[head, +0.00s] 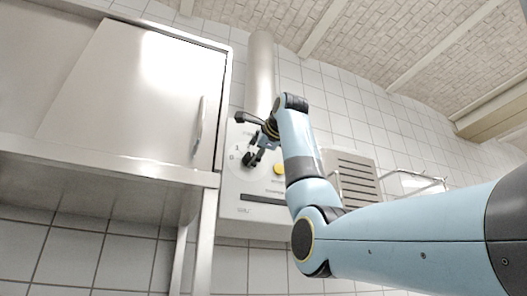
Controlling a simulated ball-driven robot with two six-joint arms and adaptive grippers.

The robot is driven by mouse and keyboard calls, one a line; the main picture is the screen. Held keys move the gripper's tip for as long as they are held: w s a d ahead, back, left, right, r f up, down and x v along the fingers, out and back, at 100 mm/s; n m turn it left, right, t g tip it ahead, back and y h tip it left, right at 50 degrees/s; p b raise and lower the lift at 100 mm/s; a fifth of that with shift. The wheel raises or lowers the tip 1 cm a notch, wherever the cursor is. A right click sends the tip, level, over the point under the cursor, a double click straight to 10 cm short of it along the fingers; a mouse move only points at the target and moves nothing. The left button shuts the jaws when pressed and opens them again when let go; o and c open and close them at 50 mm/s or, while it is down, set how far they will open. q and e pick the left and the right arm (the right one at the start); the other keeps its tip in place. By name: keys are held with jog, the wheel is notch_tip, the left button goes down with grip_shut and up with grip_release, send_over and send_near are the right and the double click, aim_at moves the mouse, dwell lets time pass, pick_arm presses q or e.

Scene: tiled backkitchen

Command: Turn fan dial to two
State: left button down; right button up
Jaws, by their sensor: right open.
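The fan control box (233,200) is a pale panel on the tiled wall, left of the middle of the head view. Its dial is mostly hidden by my right gripper; small scale marks show just left of it, one looking like a 1 and one like a 0. My right gripper (250,156) is open, with its dark fingers in front of the dial area. I cannot tell whether the fingers touch the dial. A yellow round button (279,169) shows just right of the gripper. My left gripper is not in view.
A steel wall cabinet (130,95) with a handle (198,125) stands close on the left of the box. A vertical duct pipe (261,75) rises above the box. A louvred vent (356,178) and a wire rack (420,184) are to the right, behind my arm.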

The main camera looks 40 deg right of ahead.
jog(key=v, duration=1)
jog(key=shift+s, duration=0.15)
jog(key=shift+a+f, duration=0.1)
